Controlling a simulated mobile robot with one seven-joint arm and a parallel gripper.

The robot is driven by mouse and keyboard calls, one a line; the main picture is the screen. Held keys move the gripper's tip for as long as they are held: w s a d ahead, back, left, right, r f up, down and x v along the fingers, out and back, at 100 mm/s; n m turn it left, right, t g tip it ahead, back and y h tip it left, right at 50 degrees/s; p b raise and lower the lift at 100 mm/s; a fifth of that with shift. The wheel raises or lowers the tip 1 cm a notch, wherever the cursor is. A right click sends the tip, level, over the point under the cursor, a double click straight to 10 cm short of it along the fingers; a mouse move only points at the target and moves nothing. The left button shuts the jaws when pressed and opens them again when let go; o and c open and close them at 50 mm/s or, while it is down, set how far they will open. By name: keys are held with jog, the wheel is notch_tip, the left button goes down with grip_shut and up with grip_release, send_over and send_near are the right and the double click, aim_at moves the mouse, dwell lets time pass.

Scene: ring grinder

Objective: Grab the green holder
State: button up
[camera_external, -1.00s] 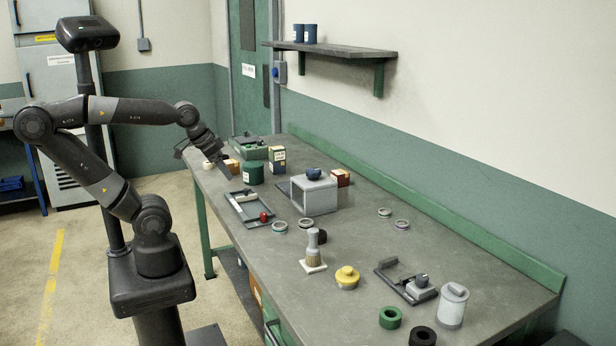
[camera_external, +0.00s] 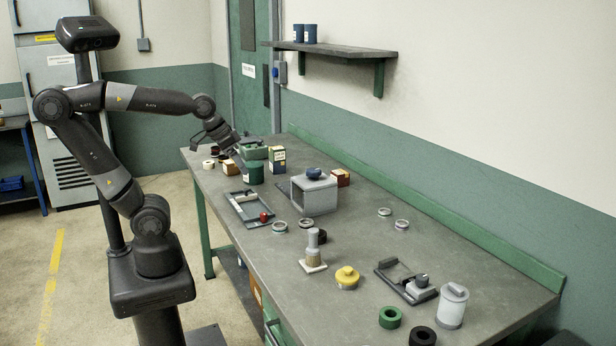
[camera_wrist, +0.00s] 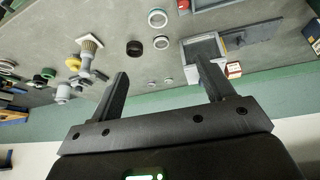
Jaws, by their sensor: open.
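A dark green cylindrical cup (camera_external: 254,172) stands on the far part of the bench. A green open tray (camera_external: 250,152) lies just behind it. I cannot tell which of them is the green holder. My gripper (camera_external: 237,158) hangs tilted just left of the cup and partly in front of the tray; contact cannot be told. In the wrist view its two fingers (camera_wrist: 162,68) are spread apart with nothing between them. Neither the cup nor the tray can be made out in the wrist view.
Small boxes (camera_external: 277,160) stand right of the cup. A grey open box (camera_external: 316,197) with a blue knob and a shallow tray (camera_external: 248,209) are nearer. A brush (camera_external: 313,250), a yellow part (camera_external: 347,277) and a green ring (camera_external: 390,317) lie further forward. The bench's right middle is mostly clear.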

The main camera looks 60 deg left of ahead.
jog(key=w+d+r+m+h, duration=0.1)
jog(key=w+d+m+h, duration=0.1)
jog(key=w+d, duration=0.8)
jog(key=m+g, duration=0.2)
jog(key=m, duration=0.4)
send_over(390, 313)
jog(key=s+a, duration=0.2)
notch_tip(390, 313, down, 18)
jog(key=shift+d+r, duration=0.1)
jog(key=shift+r, duration=0.1)
jog(key=shift+x, duration=3)
jog(key=c, duration=1.1)
